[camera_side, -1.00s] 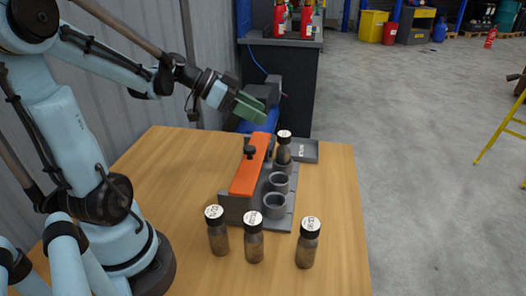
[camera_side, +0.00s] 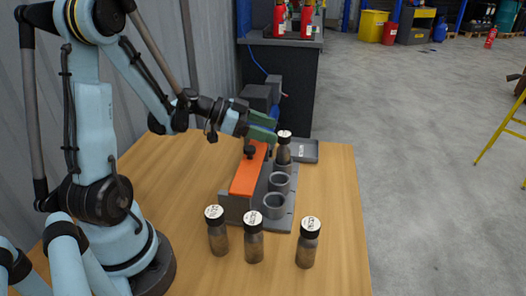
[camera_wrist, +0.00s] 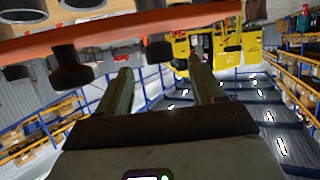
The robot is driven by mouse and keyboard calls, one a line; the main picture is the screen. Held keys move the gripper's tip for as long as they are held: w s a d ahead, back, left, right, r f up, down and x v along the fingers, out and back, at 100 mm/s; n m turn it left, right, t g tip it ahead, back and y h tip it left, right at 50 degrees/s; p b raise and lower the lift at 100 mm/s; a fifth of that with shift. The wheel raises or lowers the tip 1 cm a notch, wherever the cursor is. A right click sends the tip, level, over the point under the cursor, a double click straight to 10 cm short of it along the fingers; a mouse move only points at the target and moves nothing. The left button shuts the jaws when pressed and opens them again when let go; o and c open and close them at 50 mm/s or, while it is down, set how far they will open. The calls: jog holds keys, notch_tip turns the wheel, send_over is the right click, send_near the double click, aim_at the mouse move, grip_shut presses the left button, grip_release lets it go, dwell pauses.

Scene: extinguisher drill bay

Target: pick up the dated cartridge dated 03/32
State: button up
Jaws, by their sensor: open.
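Three dark cartridges with white, printed caps stand upright on the table in the side view: left (camera_side: 217,232), middle (camera_side: 253,238) and right (camera_side: 308,243). A fourth cartridge (camera_side: 284,151) stands upright in the far cup of the grey rack. The cap dates are too small to read, so I cannot tell which is 03/32. My gripper (camera_side: 275,129) is open and empty, beside the fourth cartridge's cap and above the far end of the orange bar (camera_side: 250,172). Its two green fingers also show in the wrist view (camera_wrist: 160,70), with nothing between them.
The grey rack has two empty cups, a middle one (camera_side: 279,182) and a near one (camera_side: 274,206). A black knob (camera_side: 250,152) stands up from the orange bar. A dark flat plate (camera_side: 304,151) lies behind the rack. The wooden table (camera_side: 339,205) is clear at the right.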

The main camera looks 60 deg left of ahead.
aim_at(281, 134)
jog(key=shift+x, duration=3.55)
jog(key=shift+c, duration=0.3)
grip_shut()
